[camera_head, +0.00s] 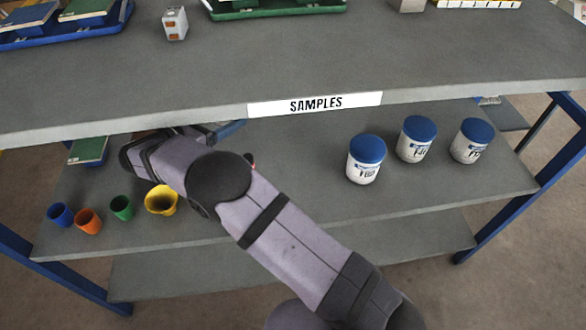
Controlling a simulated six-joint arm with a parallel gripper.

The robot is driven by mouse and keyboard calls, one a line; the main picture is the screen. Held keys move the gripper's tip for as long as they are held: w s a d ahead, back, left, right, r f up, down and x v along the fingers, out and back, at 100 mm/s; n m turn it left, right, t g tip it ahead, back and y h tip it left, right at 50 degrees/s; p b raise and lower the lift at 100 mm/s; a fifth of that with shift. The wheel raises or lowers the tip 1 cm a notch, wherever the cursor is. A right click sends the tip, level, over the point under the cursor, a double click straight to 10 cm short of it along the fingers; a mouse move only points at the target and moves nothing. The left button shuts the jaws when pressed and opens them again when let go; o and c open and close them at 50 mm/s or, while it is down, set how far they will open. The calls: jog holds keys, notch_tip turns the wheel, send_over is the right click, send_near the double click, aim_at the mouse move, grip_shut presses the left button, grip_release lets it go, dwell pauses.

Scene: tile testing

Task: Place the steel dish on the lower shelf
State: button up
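I cannot make out a steel dish in this view; my arm and the upper shelf hide part of the scene. The shelf below the upper one (285,165) is a grey board. My arm rises from the bottom right, bends over this shelf and runs left, with its far part close to the upper shelf's front edge. My gripper does not show. A still lower grey board (420,240) shows beneath.
The upper shelf (300,60) bears a SAMPLES label (315,104). Several small coloured cups, including a yellow cup (161,200), stand on the shelf below at left. Blue-lidded jars (366,160) stand at right. Bare shelf lies between my arm and the jars.

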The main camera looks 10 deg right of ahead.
jog(key=b, duration=0.3)
send_over(253, 136)
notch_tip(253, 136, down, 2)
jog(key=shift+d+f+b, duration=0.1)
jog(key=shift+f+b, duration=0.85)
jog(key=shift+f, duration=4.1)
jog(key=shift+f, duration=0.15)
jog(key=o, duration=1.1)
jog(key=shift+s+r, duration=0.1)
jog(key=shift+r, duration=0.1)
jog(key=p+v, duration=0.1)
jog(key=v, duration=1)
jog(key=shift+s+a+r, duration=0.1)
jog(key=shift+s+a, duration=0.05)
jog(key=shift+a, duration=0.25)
